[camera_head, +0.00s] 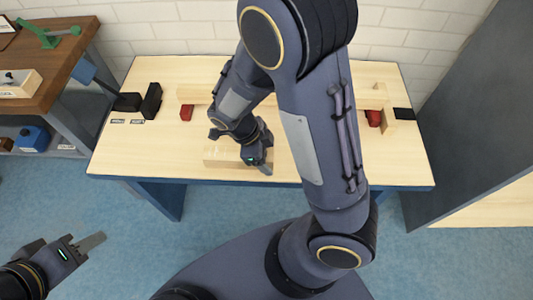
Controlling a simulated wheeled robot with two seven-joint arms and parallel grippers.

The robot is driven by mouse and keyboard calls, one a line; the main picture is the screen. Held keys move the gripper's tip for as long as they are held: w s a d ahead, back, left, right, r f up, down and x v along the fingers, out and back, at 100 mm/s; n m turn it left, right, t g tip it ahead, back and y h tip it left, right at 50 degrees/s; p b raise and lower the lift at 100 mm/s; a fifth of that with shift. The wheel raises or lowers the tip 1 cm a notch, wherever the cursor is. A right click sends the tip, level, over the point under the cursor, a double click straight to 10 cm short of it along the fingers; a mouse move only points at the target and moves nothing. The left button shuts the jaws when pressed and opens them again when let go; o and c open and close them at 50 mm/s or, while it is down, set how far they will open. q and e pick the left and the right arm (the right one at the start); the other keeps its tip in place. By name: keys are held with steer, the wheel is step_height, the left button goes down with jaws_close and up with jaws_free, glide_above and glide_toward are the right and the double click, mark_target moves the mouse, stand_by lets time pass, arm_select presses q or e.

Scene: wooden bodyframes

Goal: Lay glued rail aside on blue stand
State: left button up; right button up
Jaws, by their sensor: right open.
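A light wooden piece (222,157) lies near the front edge of the table, left of my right gripper. My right gripper (264,168) is open and points down at its right end; whether it touches cannot be told. A long light wooden bar (200,93) runs across the back of the table, its middle hidden by my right arm. A short wooden piece (389,126) stands near its right end. My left gripper (88,247) hangs over the floor at the lower left, away from the table; its jaw opening is unclear. I cannot pick out a blue stand for certain.
The light table (405,165) has red pieces at left (187,112) and right (374,118), dark holders (151,101) at back left and a black pad (403,113). A brown bench (70,52) stands left, a grey panel (455,120) right. The table's front right is clear.

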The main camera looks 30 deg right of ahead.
steer(key=shift+w+a+r, duration=0.1)
steer(key=shift+r, duration=0.4)
steer(key=p+v, duration=0.3)
steer(key=v, duration=0.8)
steer(key=s+d+r+n+t+y, duration=0.2)
steer(key=s+r+n+t+y, duration=0.1)
steer(key=n, duration=0.8)
steer(key=s+d+r+n+t+y, duration=0.2)
steer(key=s+r+n+t+y, duration=0.2)
steer(key=s+n, duration=0.4)
step_height(320, 180, up, 2)
steer(key=n+t, duration=0.1)
steer(key=n, duration=0.2)
steer(key=shift+s+d+n+y, duration=0.2)
steer(key=shift+s+n+y, duration=0.1)
steer(key=shift+n, duration=0.1)
steer(key=shift+r, duration=0.2)
